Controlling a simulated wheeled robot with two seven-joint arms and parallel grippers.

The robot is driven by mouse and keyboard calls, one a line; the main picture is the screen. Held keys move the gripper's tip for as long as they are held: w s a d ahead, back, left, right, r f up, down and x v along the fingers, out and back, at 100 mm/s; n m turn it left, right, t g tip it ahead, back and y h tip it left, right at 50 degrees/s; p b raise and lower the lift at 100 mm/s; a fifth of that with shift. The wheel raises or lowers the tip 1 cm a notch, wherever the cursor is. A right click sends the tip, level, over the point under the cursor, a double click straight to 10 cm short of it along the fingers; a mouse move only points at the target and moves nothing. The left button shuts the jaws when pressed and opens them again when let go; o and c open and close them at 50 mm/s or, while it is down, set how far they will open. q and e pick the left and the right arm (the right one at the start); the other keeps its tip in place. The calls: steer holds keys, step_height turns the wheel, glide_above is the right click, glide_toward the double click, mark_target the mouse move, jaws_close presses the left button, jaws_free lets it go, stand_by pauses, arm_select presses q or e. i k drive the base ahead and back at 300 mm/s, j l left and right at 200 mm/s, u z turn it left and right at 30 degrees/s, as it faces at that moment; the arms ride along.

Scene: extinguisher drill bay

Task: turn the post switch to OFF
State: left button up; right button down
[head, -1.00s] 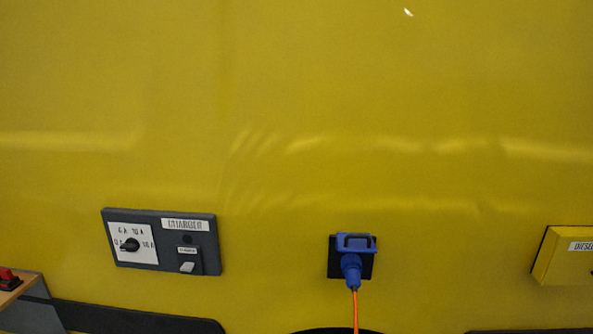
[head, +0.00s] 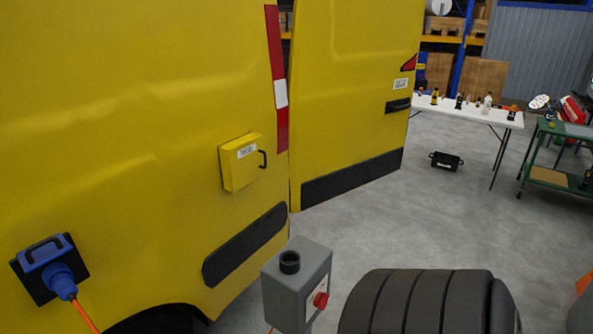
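A grey switch box (head: 290,283) stands at the bottom centre of the head view, in front of the yellow van. It has a short black round collar on top. A red knob (head: 320,299) sits on a pale plate on its right-hand face, seen at a steep angle. The knob's setting and any lettering cannot be read. The lower part of the box is cut off by the frame. Neither of my grippers is in view.
A large black ribbed tyre-like thing (head: 420,303) is close right of the box. A blue plug (head: 60,279) with orange cable is in the van's side. A white table (head: 470,112) and green cart (head: 560,178) stand right.

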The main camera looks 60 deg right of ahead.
mark_target(321, 300)
steer(key=z, duration=2)
